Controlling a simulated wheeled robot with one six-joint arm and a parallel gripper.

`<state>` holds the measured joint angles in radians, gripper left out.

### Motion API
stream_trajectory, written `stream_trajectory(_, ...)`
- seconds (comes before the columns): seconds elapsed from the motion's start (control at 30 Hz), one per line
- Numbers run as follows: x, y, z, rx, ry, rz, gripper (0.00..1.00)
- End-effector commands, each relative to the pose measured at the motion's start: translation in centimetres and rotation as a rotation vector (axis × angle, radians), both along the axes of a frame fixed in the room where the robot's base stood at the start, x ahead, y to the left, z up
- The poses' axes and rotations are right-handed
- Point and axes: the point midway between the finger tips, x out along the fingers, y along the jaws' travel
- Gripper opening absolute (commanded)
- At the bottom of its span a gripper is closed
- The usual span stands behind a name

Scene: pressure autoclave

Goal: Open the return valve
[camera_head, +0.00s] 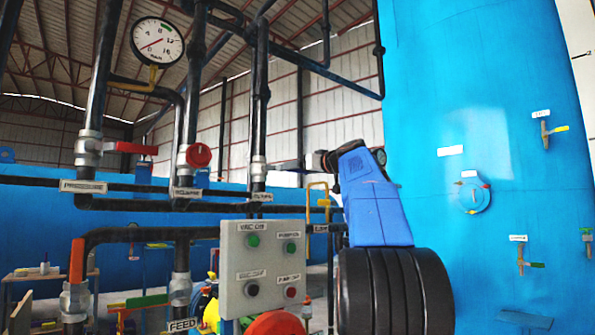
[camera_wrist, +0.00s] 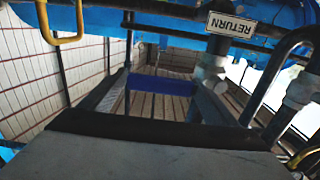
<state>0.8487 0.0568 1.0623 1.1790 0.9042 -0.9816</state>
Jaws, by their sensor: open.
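In the wrist view, which is upside down, the RETURN label (camera_wrist: 232,24) hangs on a dark pipe, with the grey return valve body (camera_wrist: 210,65) beside it. My gripper (camera_wrist: 155,85) is open, its two fingers reaching toward the pipework left of the valve body. A blue bar (camera_wrist: 158,104) shows between the fingers; I cannot tell whether it is the valve's handle or whether anything touches it. In the head view, the likely return valve (camera_head: 259,168) is on a vertical pipe above a small label. My gripper (camera_head: 295,164) is close to its right, small and partly unclear.
A grey control box (camera_head: 262,268) stands below, left of my arm. A yellow bent pipe (camera_head: 317,190) is close to my wrist. Other valves with red handles (camera_head: 130,148) are to the left. A large blue tank (camera_head: 480,150) fills the right side.

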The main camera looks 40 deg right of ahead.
Motion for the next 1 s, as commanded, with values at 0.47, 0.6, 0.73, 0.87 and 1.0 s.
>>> stream_trajectory(0.47,0.2,0.0,0.0,0.0,0.0,0.0,0.41)
stream_trajectory(0.6,0.2,0.0,0.0,-0.002,0.0,0.0,0.34)
stream_trajectory(0.73,0.2,0.0,0.2,-0.019,0.001,0.0,0.34)
stream_trajectory(0.87,0.2,0.0,0.7,-0.065,0.002,0.0,0.34)
stream_trajectory(1.0,0.2,0.2,1.6,-0.148,0.003,0.001,0.34)
